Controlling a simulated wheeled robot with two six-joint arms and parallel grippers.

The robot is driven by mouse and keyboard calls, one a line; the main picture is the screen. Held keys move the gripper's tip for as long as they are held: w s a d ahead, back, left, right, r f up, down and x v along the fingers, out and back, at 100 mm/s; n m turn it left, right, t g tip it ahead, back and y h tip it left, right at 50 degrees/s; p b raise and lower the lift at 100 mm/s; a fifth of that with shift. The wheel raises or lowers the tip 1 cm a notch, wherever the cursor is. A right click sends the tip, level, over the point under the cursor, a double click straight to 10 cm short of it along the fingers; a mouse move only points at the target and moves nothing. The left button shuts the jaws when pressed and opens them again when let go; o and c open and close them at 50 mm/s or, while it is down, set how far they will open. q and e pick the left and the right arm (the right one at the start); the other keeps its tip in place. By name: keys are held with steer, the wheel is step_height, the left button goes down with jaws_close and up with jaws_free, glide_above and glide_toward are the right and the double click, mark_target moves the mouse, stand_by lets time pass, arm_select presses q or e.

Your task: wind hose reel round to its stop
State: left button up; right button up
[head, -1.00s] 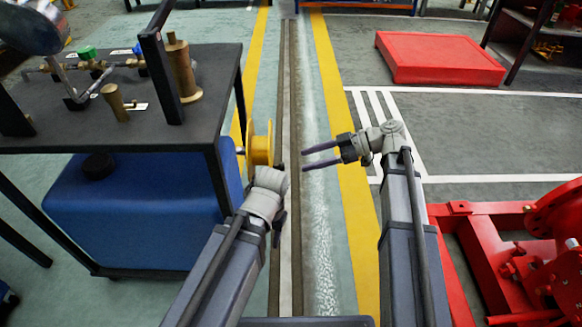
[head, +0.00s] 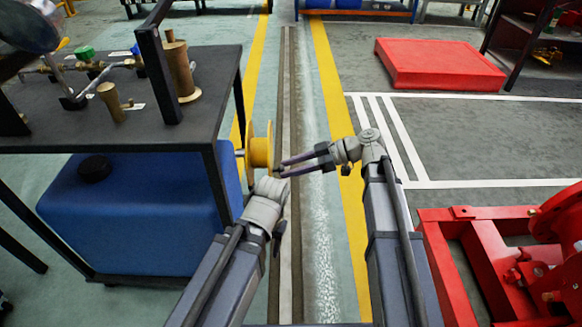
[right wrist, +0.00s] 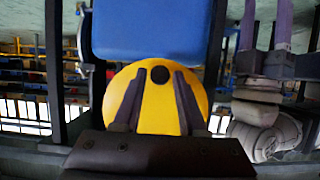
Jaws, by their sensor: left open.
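The hose reel (head: 260,152) is a yellow spool on the side of the bench frame. In the right wrist view its yellow face (right wrist: 156,112) fills the middle, with a dark round knob (right wrist: 160,75) near its upper edge. My right gripper (head: 281,169) is open at the reel's right side, fingers pointing at its face. In the right wrist view its two fingers lie either side below the knob, with nothing seen between them; contact cannot be told. My left gripper (head: 279,218) is just below the reel, its fingers mostly hidden; the right wrist view shows them apart (right wrist: 266,25).
A blue tank (head: 135,225) stands under the dark bench (head: 60,128) beside the reel. Brass fittings (head: 180,70) stand on the bench. Red machinery (head: 490,250) is at the right and a red platform (head: 435,65) behind. The floor lane between is clear.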

jaws_close()
stand_by(1.0)
